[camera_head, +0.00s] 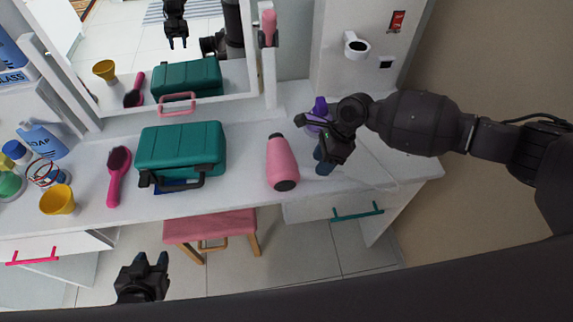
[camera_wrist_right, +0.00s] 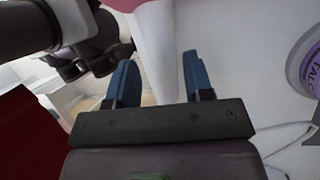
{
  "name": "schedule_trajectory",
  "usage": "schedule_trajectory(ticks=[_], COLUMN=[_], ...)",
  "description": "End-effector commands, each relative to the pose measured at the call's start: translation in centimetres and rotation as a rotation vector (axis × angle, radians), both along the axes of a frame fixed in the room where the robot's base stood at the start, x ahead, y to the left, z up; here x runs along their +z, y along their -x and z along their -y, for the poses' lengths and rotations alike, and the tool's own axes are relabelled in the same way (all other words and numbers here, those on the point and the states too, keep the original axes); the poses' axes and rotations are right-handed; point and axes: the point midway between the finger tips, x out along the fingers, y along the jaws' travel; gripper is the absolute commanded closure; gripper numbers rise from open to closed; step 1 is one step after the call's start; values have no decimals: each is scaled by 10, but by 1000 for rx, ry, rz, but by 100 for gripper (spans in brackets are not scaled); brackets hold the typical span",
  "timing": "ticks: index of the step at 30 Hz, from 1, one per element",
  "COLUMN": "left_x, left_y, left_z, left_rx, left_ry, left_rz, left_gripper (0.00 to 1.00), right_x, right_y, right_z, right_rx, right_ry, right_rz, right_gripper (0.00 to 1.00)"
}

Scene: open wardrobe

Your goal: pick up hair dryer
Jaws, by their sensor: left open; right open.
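The hair dryer (camera_head: 281,160) appears to be the pink tapered body with a dark round end, lying on the white vanity top near its front edge. Its handle cannot be made out. My right gripper (camera_head: 322,160) is open and empty, just to the right of it and apart from it. In the right wrist view the blue fingers stand apart, and a pink patch (camera_wrist_right: 142,4) shows at the top edge, probably the hair dryer. My left gripper (camera_head: 151,259) is open and empty, low in front of the vanity.
A purple talc bottle (camera_wrist_right: 308,65) is close to my right gripper. A pink stool (camera_head: 213,225) sits below. A mirror rises behind.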

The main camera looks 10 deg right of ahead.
Motion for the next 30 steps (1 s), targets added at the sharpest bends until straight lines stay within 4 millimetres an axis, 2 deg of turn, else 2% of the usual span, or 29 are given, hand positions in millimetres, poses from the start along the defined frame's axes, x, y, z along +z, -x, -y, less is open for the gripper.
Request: schedule_trajectory(ticks=[7, 16, 25, 30], left_x=[-11, -11, -9, -8], left_y=[5, 4, 1, 0], left_z=[0, 0, 0, 1], left_rx=[2, 2, 0, -2], left_ry=[0, 0, 0, 0], left_rz=[-14, -12, -6, -3], left_gripper=[57, 57, 57, 57], right_x=[-33, -37, -37, -36], right_y=[6, 7, 7, 6], right_z=[-13, -16, -16, -16], right_rx=[0, 0, 0, 0], right_ry=[1, 1, 1, -1], right_rz=[-3, -1, -1, 0], right_gripper=[53, 53, 99, 100])
